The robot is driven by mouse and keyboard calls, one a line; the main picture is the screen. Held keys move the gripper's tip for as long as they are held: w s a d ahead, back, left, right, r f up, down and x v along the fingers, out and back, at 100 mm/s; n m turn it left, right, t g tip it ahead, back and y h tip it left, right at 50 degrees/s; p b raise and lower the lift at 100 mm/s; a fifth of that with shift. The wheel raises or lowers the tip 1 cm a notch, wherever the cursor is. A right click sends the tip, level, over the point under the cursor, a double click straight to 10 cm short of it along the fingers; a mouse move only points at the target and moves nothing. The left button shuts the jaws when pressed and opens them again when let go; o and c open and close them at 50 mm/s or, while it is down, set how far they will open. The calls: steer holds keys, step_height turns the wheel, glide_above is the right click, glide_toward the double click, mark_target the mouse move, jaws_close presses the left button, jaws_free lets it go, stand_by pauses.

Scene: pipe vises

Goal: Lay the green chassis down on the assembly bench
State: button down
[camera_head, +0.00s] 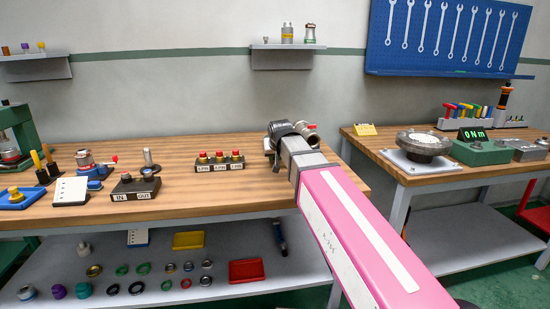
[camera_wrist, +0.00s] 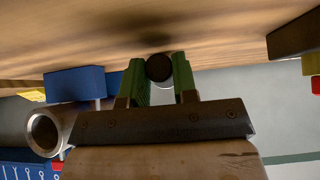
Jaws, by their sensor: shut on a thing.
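My gripper (camera_wrist: 158,72) shows in the wrist view with green on its two upright sides. It is shut on a dark round-ended part (camera_wrist: 159,67) between them. I cannot tell whether the green belongs to the fingers or to the chassis; no separate green chassis is clear in either view. The part is close to the wooden assembly bench (camera_wrist: 230,22), with a dark shadow on the wood beside it; contact cannot be told. In the head view my arm reaches over the bench (camera_head: 215,192) near its right end and hides the gripper.
A metal pipe end (camera_wrist: 44,132) and a blue block (camera_wrist: 76,83) lie close to the gripper's left in the wrist view. A button box (camera_head: 220,161) and an IN/OUT box (camera_head: 135,187) stand on the bench. Bare wood lies along its front.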

steer(key=shift+f, duration=0.25)
steer(key=c, duration=0.9)
jaws_free()
steer(key=v, duration=1.2)
